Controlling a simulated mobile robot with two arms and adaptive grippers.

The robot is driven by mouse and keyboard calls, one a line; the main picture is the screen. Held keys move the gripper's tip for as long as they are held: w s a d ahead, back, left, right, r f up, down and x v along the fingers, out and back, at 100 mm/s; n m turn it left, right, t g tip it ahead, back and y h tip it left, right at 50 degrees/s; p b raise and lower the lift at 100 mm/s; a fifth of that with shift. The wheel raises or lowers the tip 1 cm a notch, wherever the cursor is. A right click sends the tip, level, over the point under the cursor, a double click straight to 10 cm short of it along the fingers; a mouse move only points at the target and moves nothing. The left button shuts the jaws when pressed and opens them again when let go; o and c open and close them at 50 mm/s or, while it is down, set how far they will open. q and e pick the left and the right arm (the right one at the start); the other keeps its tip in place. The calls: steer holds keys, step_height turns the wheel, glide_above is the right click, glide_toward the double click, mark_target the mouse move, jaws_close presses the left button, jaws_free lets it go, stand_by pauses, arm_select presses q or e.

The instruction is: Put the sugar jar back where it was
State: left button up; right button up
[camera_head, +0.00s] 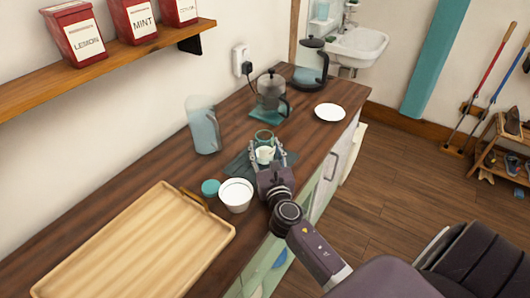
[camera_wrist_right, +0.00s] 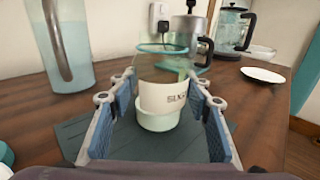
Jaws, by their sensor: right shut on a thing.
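The sugar jar (camera_wrist_right: 163,97) is clear glass with a teal rim, a cream label reading "SUG" and a pale green base. In the head view the jar (camera_head: 264,154) is at the dark grey mat (camera_head: 240,165) on the wooden counter. My right gripper (camera_head: 268,160) is shut on it, with one finger on each side; the wrist view also shows the fingers (camera_wrist_right: 160,105). The jar looks upright. I cannot tell whether its base touches the mat (camera_wrist_right: 82,135). My left gripper is not in view.
A pitcher (camera_head: 203,128), a white bowl (camera_head: 236,195), a teal lid (camera_head: 210,187) and a wooden tray (camera_head: 135,245) stand on the counter (camera_head: 160,160). Behind are a coffee pot (camera_head: 270,92), a kettle (camera_head: 308,65) and a white plate (camera_head: 330,112).

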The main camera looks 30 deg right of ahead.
steer(key=shift+f, duration=0.1)
steer(key=shift+f, duration=0.15)
steer(key=o, duration=1.2)
